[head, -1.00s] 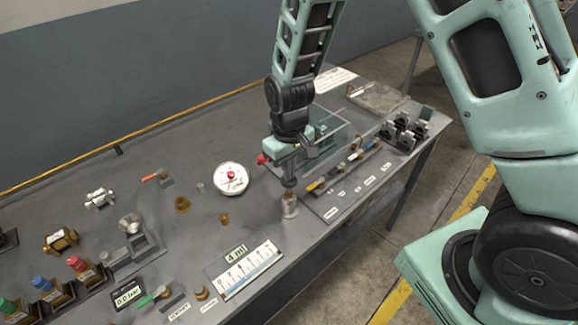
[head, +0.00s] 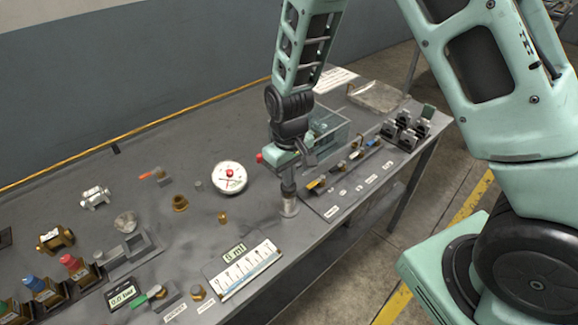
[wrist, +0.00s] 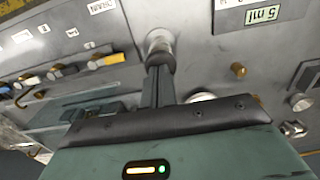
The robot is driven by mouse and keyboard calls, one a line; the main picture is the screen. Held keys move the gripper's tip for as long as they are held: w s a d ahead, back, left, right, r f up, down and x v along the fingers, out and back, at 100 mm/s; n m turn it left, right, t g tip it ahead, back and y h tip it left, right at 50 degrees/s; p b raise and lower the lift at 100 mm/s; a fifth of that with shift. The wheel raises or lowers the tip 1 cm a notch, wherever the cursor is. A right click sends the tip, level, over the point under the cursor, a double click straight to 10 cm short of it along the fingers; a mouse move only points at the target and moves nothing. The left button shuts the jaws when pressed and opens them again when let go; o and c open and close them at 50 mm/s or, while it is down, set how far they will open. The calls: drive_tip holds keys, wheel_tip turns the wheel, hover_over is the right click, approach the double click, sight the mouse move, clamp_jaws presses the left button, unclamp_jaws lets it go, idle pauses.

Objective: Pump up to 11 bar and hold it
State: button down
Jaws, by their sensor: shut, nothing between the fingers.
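My gripper (head: 288,194) is shut and empty, pointing down onto the top of a short grey metal cylinder (head: 289,209) near the table's front edge. In the wrist view, the fingertips (wrist: 160,72) meet the cylinder's top (wrist: 160,38); they appear to touch. A round white gauge (head: 229,178) with a red centre stands left of the gripper; its needle is too small to read. A dark display (head: 124,295) appears to read 0.0 bar. A volume display (head: 234,253) shows 5 ml in the wrist view (wrist: 262,14), above a white scale plate (head: 245,270).
A panel with coloured levers (head: 340,178) and labels lies right of the cylinder, with a clear box (head: 328,130) behind. Black clamps (head: 405,130) stand at the far right. Brass fittings (head: 180,203) and coloured-cap valves (head: 77,266) stand to the left.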

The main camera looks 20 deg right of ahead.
drive_tip(key=shift+r+p, duration=0.3)
drive_tip(key=shift+p, duration=0.2)
wheel_tip(320, 180, up, 13)
drive_tip(key=shift+r, duration=0.2)
drive_tip(key=shift+w, duration=0.1)
idle(1.0)
